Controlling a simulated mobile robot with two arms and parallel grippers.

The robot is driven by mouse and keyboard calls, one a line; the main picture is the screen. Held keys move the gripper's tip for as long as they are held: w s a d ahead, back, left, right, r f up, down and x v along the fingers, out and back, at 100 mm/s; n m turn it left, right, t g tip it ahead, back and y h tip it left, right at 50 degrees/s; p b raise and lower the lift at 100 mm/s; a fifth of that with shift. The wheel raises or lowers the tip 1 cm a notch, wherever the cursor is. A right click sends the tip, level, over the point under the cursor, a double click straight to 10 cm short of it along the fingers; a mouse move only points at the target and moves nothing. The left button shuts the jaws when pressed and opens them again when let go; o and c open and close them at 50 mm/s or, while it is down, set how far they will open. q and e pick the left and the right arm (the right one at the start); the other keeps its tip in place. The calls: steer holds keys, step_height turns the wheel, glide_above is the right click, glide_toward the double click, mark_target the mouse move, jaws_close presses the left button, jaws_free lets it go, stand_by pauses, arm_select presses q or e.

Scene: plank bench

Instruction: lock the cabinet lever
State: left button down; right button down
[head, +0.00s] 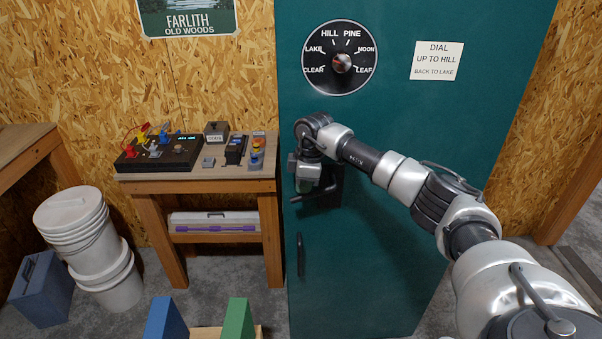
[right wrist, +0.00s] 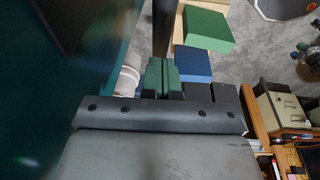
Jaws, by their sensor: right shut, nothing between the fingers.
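The teal cabinet (head: 375,260) stands in the middle of the head view. A dark plate (head: 332,186) and a grey bar (head: 315,195) show on its door; the bar looks like the lever, partly hidden by my right gripper (head: 303,184). My right gripper is shut and empty in front of the door, close to the bar; I cannot tell whether they touch. In the right wrist view its green-padded fingers (right wrist: 161,78) are together. A dark upright bar (right wrist: 163,28) shows beyond them. My left gripper is in neither view.
A round dial (head: 340,58) and a sign (head: 436,61) are higher on the door; a black handle (head: 300,255) is lower. A wooden bench (head: 200,186) with switch gear stands left. White buckets (head: 85,245) and a blue box (head: 42,288) are on the floor.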

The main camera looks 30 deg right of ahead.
mark_target(304, 195)
steer(key=shift+a+f+g+h, duration=0.1)
steer(key=shift+f+g+h, duration=0.3)
steer(key=shift+f+h, duration=0.2)
stand_by(0.5)
steer(key=shift+f, duration=1.1)
steer(key=shift+s+d+f+g+h+b, duration=0.1)
steer(key=shift+d+f+g+h+b, duration=0.25)
steer(key=shift+f+h, duration=0.3)
steer(key=shift+f, duration=0.3)
steer(key=shift+s+d+f+b, duration=0.35)
steer(key=shift+s+d+f, duration=0.1)
steer(key=shift+d+f, duration=0.35)
steer(key=shift+s+d+f+b, duration=0.3)
steer(key=shift+s+d+f, duration=0.25)
steer(key=shift+f, duration=0.35)
steer(key=shift+d, duration=0.15)
steer(key=shift+w, duration=0.1)
